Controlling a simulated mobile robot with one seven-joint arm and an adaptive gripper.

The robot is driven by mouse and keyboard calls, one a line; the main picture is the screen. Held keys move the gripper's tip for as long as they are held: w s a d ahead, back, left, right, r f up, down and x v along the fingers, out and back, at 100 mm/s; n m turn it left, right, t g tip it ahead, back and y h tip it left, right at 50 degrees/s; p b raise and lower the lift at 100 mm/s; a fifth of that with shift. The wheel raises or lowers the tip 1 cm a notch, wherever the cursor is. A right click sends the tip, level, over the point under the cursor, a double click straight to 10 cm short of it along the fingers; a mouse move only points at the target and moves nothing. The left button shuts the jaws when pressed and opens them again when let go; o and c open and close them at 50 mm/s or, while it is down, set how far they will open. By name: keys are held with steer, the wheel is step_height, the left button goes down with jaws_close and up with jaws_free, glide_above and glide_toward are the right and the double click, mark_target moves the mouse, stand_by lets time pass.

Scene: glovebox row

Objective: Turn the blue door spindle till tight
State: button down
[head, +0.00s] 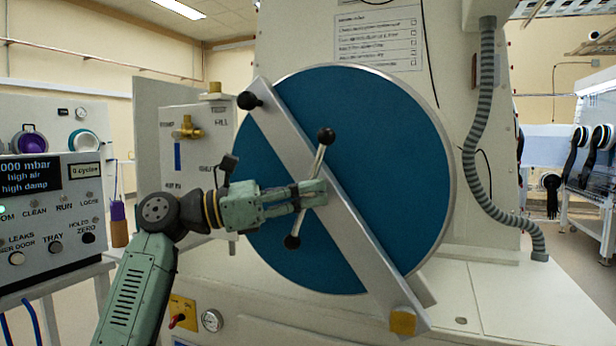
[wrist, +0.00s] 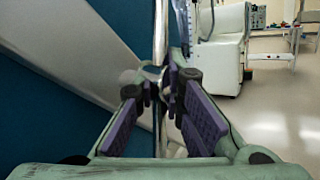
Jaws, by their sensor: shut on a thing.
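The blue round door (head: 360,130) fills the middle of the head view, with a grey diagonal bar (head: 362,232) across it. At the bar's middle is the spindle handle (head: 319,160), a thin metal rod with a black ball at each end, tilted with its upper ball to the right. My gripper (head: 318,192) reaches in from the left and is shut at the handle's middle. In the wrist view the purple-padded fingers (wrist: 165,88) close around the metal rod (wrist: 161,35). The spindle's hub is largely hidden by the fingers.
A black knob (head: 249,100) sits at the bar's upper end and a yellow block (head: 403,321) at its lower end. A control panel (head: 50,200) stands at the left. A ribbed hose (head: 481,130) hangs right of the door. A white ledge (head: 510,300) runs below.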

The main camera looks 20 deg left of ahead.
steer(key=shift+m+g+y+p, duration=0.6)
steer(key=shift+y+p, duration=0.2)
steer(key=shift+p, duration=0.1)
steer(key=shift+d, duration=0.1)
steer(key=c, duration=1.9)
jaws_free()
steer(key=shift+c, duration=0.2)
steer(key=v, duration=1.2)
